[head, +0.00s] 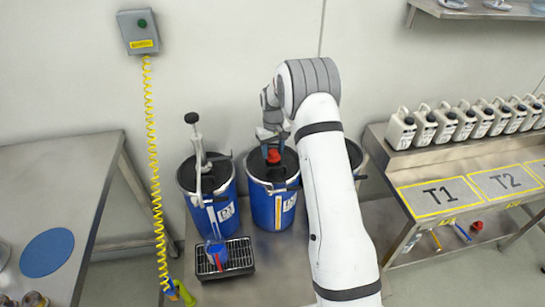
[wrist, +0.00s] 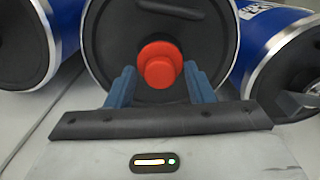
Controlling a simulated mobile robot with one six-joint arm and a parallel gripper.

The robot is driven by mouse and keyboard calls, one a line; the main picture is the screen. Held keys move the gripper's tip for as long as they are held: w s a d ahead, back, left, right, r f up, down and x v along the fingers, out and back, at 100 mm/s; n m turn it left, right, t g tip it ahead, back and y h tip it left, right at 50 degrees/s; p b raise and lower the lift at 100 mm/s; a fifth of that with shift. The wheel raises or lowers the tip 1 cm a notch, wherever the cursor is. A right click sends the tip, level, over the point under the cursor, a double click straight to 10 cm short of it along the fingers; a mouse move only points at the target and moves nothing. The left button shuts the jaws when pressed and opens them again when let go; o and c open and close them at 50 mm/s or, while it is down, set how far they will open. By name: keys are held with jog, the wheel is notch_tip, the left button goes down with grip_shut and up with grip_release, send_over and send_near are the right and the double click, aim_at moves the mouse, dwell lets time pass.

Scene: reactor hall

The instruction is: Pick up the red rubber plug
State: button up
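The red rubber plug (head: 273,155) sits on the black lid of the middle blue drum (head: 263,205). In the wrist view the plug (wrist: 160,65) shows as a round red knob with a wider rim, set against the dark lid (wrist: 112,35). My gripper (wrist: 160,82) is open, with one blue finger to the left and one to the right of the plug. A gap shows between each finger and the plug. In the head view my gripper (head: 270,134) is over the lid by the plug, partly hidden by my arm.
A blue drum with a hand pump (head: 197,160) stands left, and another drum (head: 355,155) is partly behind my arm. A bench with several white canisters (head: 400,130) stands right.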

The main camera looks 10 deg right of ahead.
jog(key=c, duration=0.9)
